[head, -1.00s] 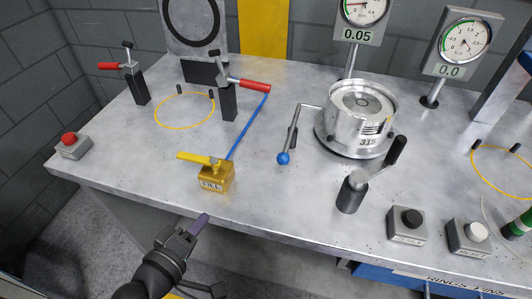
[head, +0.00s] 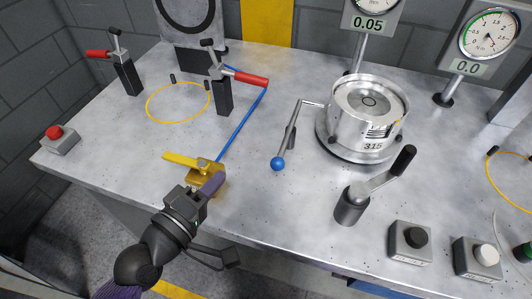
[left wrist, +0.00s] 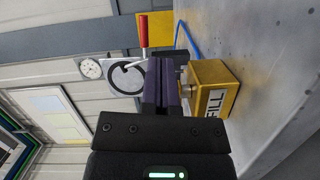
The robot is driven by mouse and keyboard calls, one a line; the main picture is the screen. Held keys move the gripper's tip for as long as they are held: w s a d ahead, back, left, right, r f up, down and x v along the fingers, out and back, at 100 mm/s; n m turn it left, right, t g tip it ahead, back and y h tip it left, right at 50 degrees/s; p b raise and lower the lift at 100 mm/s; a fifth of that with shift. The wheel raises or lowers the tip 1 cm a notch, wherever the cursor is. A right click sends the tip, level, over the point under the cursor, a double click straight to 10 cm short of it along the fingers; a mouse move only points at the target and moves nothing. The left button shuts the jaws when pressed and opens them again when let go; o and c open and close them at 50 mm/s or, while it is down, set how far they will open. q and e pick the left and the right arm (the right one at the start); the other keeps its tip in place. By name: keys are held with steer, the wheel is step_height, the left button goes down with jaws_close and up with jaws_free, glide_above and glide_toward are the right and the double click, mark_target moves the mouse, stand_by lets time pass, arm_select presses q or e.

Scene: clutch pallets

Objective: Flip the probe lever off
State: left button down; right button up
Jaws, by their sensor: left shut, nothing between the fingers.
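The lever with the blue ball knob (head: 278,163) stands left of the round metal fixture (head: 366,118) marked 315. Its rod runs from the ball up to a bend and across toward the fixture. I take it to be the probe lever; I see no label on it. My left gripper (head: 213,183) is shut and empty, in front of the yellow FILL valve block (head: 217,200) and partly hiding it. It is well to the left of the blue ball. In the left wrist view, the shut purple fingers (left wrist: 161,72) are beside the yellow block (left wrist: 215,88). My right gripper is out of view.
A yellow valve handle (head: 183,160) and a blue hose (head: 243,123) lie left of the lever. A black crank handle (head: 403,159) stands to its right. Red-handled clamps (head: 250,78) stand behind. The tabletop between valve and ball is clear.

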arm_select(q)
steer(key=b+x, duration=0.1)
steer(key=x, duration=0.8)
steer(key=d, duration=0.2)
steer(key=s+d, duration=0.1)
steer(key=d, duration=0.1)
steer(key=shift+f, duration=0.35)
steer(key=shift+a, duration=0.1)
